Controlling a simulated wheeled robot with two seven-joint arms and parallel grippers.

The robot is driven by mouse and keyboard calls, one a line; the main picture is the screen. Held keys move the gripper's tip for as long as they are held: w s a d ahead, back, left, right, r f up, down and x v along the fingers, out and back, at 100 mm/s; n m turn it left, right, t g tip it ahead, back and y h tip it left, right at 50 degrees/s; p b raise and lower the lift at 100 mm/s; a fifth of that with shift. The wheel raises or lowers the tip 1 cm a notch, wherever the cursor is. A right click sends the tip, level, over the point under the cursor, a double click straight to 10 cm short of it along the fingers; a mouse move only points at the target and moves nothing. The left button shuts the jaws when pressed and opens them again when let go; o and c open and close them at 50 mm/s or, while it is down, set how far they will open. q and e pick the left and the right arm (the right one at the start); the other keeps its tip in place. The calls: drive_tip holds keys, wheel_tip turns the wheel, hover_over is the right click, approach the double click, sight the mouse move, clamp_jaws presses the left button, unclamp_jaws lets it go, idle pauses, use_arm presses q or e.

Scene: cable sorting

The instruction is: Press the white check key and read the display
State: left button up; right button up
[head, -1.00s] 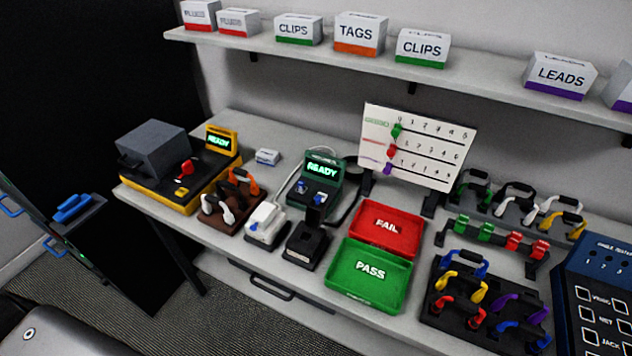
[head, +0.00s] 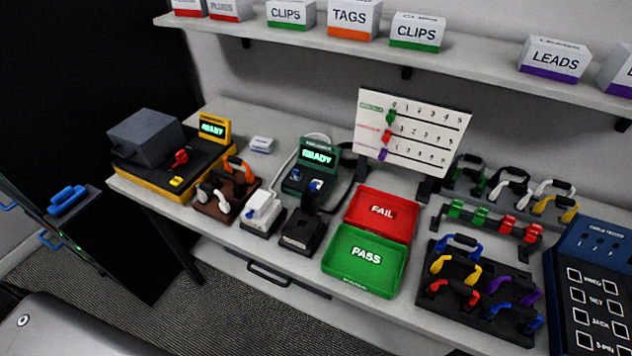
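One is on the yellow tester (head: 213,129) at the left, the other on the dark green tester (head: 318,156) near the middle. A blue cable tester (head: 594,243), cut off at the right edge, has several white-outlined square keys (head: 574,273) with labels beside them. A white block (head: 262,212) stands in front of the green tester. No key clearly marked as a check key can be made out. Neither of my grippers is in view.
A red FAIL tray (head: 408,226) and a green PASS tray (head: 332,268) sit mid-bench. Racks of coloured cables (head: 515,335) stand right of them. A scoreboard (head: 430,100) stands behind. A shelf (head: 480,75) of labelled boxes hangs above. A black cabinet stands at the left.

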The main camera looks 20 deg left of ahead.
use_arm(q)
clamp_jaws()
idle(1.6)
